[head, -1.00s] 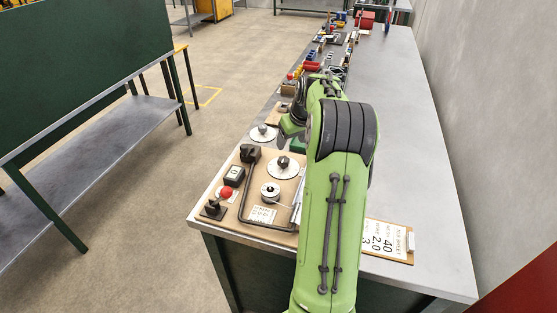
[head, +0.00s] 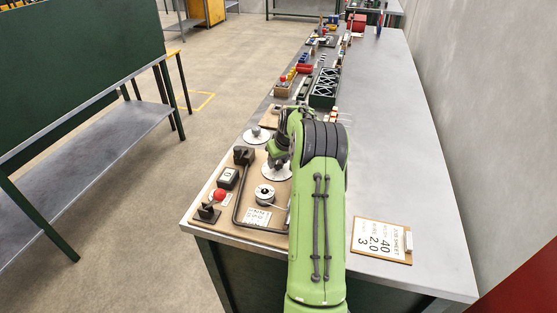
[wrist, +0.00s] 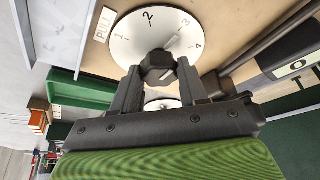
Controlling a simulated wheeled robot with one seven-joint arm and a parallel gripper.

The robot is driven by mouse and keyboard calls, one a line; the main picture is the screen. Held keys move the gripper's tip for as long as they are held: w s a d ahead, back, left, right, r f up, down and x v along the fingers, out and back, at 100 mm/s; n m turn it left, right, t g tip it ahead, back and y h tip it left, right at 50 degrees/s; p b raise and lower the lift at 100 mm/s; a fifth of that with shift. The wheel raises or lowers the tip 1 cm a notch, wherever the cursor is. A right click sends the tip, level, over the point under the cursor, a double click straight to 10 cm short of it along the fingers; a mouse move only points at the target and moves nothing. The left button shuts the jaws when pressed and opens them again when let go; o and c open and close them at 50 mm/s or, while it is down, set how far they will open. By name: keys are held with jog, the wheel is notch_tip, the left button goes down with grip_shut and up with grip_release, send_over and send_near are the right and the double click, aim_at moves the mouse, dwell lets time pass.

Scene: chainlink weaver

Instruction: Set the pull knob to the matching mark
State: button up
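The pull knob (wrist: 158,67) is a dark faceted knob with a pale line on its face. It sits on a white round dial (wrist: 130,28) marked 1 to 4, beside a PULL label (wrist: 104,24). In the head view the dial (head: 277,172) is partly hidden by my gripper (head: 276,158). A job sheet (head: 380,240) shows 40, 2.0 and 3.
The bench's right side is mostly clear.

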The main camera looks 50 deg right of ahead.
jog(key=c, duration=0.5)
jog(key=shift+c, duration=0.2)
jog(key=shift+n, duration=0.3)
jog(key=n+y+p, duration=0.1)
jog(key=n, duration=0.1)
jog(key=n+p, duration=0.2)
jog(key=shift+d+r+y, duration=0.15)
jog(key=shift+y, duration=0.25)
jog(key=shift+n+y+p, duration=0.8)
jog(key=shift+n+p, duration=1.1)
jog(key=shift+n, duration=0.2)
jog(key=o, duration=1)
